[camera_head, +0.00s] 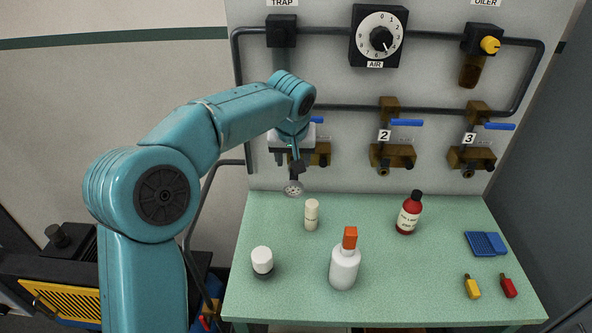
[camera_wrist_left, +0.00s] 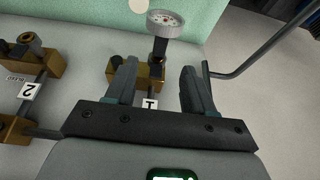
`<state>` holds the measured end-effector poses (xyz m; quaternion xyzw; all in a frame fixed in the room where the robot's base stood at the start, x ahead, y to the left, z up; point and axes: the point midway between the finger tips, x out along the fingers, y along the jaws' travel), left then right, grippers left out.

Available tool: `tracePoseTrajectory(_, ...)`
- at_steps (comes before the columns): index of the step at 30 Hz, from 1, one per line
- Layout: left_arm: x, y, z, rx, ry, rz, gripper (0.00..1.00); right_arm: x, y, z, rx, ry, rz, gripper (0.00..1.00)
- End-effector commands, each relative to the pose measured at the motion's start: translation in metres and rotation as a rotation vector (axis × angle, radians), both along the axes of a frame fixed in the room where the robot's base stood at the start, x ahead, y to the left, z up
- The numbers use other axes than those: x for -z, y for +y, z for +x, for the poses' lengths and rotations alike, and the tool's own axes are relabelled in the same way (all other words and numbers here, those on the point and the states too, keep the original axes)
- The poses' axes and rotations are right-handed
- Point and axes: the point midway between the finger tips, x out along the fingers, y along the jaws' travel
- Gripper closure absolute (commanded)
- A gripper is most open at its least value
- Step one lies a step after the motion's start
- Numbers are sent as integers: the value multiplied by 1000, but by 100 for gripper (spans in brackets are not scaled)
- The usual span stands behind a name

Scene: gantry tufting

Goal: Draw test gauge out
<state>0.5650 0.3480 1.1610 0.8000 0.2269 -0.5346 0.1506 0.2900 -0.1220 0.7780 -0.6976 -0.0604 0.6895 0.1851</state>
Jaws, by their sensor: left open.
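The test gauge (camera_head: 293,188) has a round white dial and a dark stem. It sits at the brass valve block (camera_head: 322,154) of station 1, hanging over the bench's back edge. In the left wrist view the gauge (camera_wrist_left: 166,22) is at the top, its stem running down to the brass block (camera_wrist_left: 150,72). My left gripper (camera_wrist_left: 158,68) is open and empty, with its fingers on either side of that block and the gauge just beyond the tips. In the head view my left arm hides most of station 1. My right gripper is not in view.
Stations 2 (camera_head: 392,154) and 3 (camera_head: 472,156) have blue-handled valves to the right. On the green bench (camera_head: 290,300) stand a white bottle with orange cap (camera_head: 345,265), a red bottle (camera_head: 408,214) and two pale containers (camera_head: 312,214) (camera_head: 262,262).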

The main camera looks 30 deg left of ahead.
Motion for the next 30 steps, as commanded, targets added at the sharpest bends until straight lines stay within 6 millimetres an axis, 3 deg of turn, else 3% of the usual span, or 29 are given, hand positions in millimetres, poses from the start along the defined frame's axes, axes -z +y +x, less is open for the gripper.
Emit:
tracePoseTrajectory(12,76,15,30,2,2,0,47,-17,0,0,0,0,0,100)
tracePoseTrajectory(19,94,20,38,1,1,-1,47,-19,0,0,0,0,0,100)
tracePoseTrajectory(27,95,20,39,2,0,0,47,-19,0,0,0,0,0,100)
tracePoseTrajectory(28,95,20,39,2,0,0,53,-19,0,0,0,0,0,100)
tracePoseTrajectory(30,95,20,39,3,-1,-1,76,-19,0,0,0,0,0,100)
